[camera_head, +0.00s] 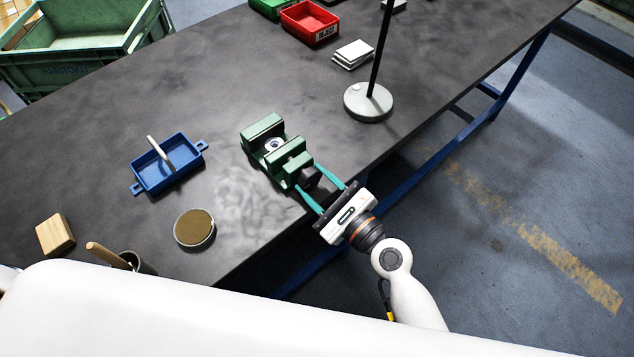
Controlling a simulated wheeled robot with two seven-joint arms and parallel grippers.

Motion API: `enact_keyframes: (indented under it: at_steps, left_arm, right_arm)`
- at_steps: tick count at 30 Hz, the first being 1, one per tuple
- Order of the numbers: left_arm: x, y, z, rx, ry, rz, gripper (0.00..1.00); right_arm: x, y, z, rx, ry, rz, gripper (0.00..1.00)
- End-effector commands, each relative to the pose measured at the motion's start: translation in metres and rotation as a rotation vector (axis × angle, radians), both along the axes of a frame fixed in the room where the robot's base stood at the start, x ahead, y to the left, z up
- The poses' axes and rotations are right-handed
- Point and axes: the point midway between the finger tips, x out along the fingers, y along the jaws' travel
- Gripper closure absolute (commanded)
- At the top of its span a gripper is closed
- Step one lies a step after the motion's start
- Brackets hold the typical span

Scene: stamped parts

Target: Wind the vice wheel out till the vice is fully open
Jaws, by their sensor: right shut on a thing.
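The green vice (266,137) stands on the dark bench near its front edge. Its two jaw blocks are apart, and a round metal part (274,145) shows in the gap between them. The vice wheel (309,179) is a dark shape at the vice's near end, partly hidden by my fingers. My right gripper (308,179) reaches in from the lower right, its teal fingers on either side of the wheel and shut on it. My left gripper is not in view.
A blue tray (183,178) with a light rod across it, a round brown-topped tin (194,229) and a wooden block (55,235) lie to the left. A lamp base (369,104), white cards (353,54) and a red bin (309,22) stand behind to the right.

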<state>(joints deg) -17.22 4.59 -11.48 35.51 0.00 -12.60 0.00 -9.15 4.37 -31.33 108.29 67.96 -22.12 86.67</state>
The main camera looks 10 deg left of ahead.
Motion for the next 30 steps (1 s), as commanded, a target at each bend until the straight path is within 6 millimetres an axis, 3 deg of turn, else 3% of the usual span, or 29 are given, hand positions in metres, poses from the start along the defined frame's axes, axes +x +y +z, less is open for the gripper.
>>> enact_keyframes:
  at_steps: [9, 26, 27, 30]
  left_arm:
    - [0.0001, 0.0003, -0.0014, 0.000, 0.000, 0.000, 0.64]
    - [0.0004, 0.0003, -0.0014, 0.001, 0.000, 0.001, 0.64]
    - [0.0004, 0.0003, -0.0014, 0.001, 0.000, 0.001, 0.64]
    - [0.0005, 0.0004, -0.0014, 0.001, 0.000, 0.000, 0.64]
  right_arm:
    - [0.0005, 0.0004, 0.0014, -0.084, -0.113, 0.000, 0.80]
    - [0.0005, 0.0007, 0.0022, -0.102, -0.137, 0.001, 0.80]
    - [0.0004, 0.0008, 0.0021, -0.102, -0.137, 0.001, 0.51]
    - [0.0004, 0.0007, 0.0020, -0.102, -0.137, 0.001, 0.35]
